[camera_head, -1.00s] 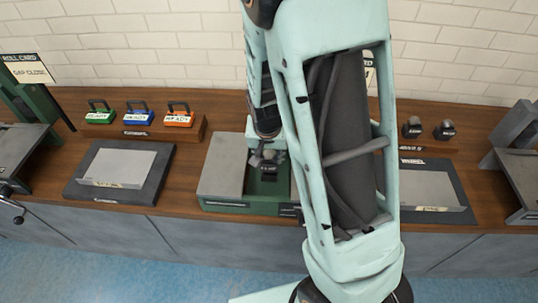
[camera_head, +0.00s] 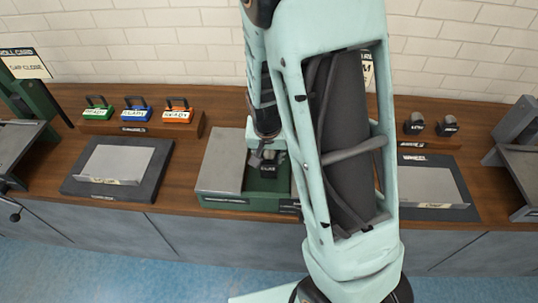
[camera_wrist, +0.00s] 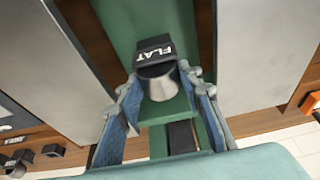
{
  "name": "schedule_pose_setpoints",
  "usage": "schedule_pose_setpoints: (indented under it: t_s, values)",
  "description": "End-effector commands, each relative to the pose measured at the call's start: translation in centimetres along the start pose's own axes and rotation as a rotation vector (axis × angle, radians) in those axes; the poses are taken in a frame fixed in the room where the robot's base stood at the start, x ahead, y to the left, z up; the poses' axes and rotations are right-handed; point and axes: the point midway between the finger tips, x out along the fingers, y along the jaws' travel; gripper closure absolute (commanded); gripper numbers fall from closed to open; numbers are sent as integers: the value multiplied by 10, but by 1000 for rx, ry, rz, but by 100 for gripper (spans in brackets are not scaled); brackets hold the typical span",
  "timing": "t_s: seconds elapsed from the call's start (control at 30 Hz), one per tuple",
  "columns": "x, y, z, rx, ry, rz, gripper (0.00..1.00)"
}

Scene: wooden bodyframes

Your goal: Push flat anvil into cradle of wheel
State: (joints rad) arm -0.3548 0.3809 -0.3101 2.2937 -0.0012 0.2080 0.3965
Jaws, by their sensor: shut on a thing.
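The flat anvil (camera_wrist: 155,60) has a black block lettered FLAT and a rounded metal part. It sits between the blue pads of my gripper (camera_wrist: 168,108), shut on it. In the head view the anvil (camera_head: 268,171) is at the green channel of the wheel machine (camera_head: 250,200), with my gripper (camera_head: 265,157) just behind it. The wheel's green cradle (camera_wrist: 160,20) runs between two grey plates in the wrist view. I cannot tell how deeply the anvil is seated. My arm hides the machine's right side.
A rack with green, blue and orange handled blocks (camera_head: 137,115) stands at the back left. A grey plate on a dark mat (camera_head: 115,165) lies left of the machine. Two small dark-topped anvils (camera_head: 430,125) stand at the right. The right-hand mat (camera_head: 430,215) is partly behind my arm.

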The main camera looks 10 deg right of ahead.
Motion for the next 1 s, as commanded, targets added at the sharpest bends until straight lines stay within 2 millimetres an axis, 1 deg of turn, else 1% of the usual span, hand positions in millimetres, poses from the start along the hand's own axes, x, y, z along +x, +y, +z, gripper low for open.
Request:
schedule_pose_setpoints:
  t_s: [0.53,0.57,0.7,0.73,1.0]
  values:
    - [12,0,2,1,3,-2,95]
    - [11,0,2,1,3,-2,63]
    - [11,0,2,0,2,-1,47]
    - [11,0,2,0,2,-1,46]
    - [11,0,4,0,-2,1,46]
